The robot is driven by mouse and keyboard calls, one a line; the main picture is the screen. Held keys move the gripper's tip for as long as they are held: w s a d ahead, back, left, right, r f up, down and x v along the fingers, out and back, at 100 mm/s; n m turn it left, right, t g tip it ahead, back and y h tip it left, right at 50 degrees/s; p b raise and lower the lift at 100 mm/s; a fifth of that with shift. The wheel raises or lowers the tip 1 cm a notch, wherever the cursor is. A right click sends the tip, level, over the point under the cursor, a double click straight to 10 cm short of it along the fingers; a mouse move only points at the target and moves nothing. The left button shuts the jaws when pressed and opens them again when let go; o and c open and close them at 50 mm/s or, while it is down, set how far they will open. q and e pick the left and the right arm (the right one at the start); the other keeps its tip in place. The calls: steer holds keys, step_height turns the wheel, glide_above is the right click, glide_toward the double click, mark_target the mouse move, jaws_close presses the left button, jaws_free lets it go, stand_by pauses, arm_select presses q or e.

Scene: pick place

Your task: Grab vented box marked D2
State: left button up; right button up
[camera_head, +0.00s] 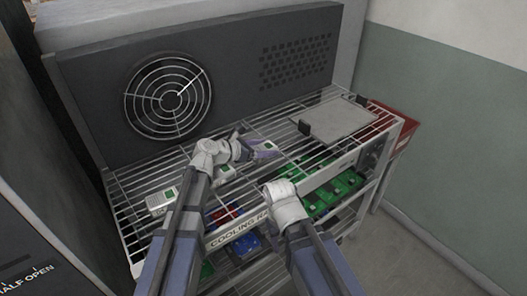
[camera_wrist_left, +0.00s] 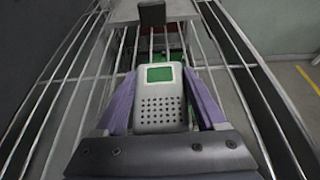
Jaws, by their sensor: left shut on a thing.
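A small white vented box (camera_wrist_left: 160,112) with a green panel and rows of round holes sits between the purple fingers of my left gripper (camera_wrist_left: 163,103). The fingers are shut on its two sides. In the head view the left gripper (camera_head: 262,150) is over the middle of the wire rack, and the box (camera_head: 267,145) shows only in small part there. No D2 marking is readable on it. My right arm's pale wrist is over the rack's front edge; its gripper does not show.
The wire cooling rack (camera_head: 130,191) stands before a dark panel with a round fan grille (camera_head: 168,98). Another pale box (camera_head: 160,201) stands at the rack's left. A flat grey plate (camera_head: 335,119) lies at the right. Green boards (camera_head: 338,190) lie on a lower level.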

mark_target(265, 148)
arm_select(q)
steer(key=shift+r, duration=0.15)
step_height(265, 148, up, 10)
steer(key=p, duration=1)
